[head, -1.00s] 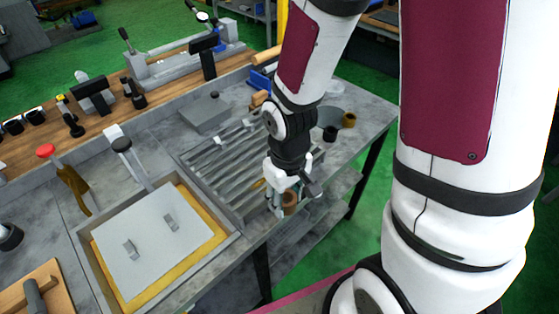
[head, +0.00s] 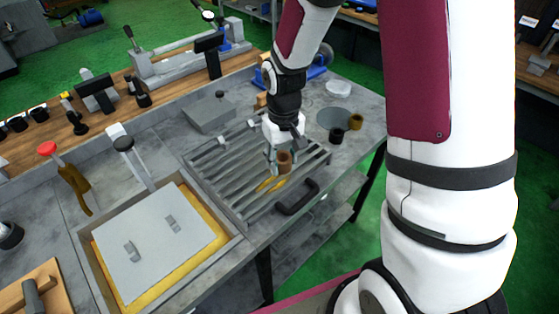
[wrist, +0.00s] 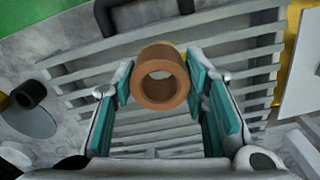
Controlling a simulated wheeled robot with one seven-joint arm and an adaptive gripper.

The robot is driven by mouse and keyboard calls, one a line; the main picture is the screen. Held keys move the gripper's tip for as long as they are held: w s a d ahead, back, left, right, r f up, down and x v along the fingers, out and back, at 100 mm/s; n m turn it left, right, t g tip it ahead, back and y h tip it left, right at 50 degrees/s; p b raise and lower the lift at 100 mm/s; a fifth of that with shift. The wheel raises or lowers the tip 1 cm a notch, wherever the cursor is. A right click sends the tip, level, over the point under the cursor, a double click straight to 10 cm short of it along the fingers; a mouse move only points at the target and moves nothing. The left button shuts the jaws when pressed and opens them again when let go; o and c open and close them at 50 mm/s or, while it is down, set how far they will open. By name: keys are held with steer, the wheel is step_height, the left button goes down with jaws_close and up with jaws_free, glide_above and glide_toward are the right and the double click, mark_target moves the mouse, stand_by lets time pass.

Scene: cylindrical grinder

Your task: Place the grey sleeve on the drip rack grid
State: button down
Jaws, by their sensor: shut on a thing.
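My gripper (head: 279,168) is shut on a brown, copper-coloured sleeve (head: 285,158). In the wrist view the sleeve (wrist: 160,91) sits between the teal finger pads, its round bore facing the camera. The drip rack grid (head: 222,160), a set of slanting grey slats in a tray, lies under the gripper and sleeve. Slats (wrist: 75,72) also show behind the sleeve in the wrist view. I cannot tell how far the sleeve is above the slats. I see no plainly grey sleeve; the held one looks brown.
A black handle (head: 298,198) stands at the rack's front edge. A dark sleeve (head: 337,135) and a brown one (head: 354,122) stand right of the rack by a grey disc (head: 331,117). Left is a tray with a grey plate (head: 150,240). Yellow pieces (head: 268,184) show at the slats.

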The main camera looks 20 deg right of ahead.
mark_target(279, 161)
steer(key=w, duration=0.2)
steer(key=shift+w+f, duration=0.15)
steer(key=shift+w, duration=0.15)
steer(key=shift+f+p, duration=0.45)
steer(key=shift+f, duration=1.25)
steer(key=shift+f, duration=0.2)
steer(key=c, duration=1)
jaws_free()
steer(key=shift+o, duration=0.2)
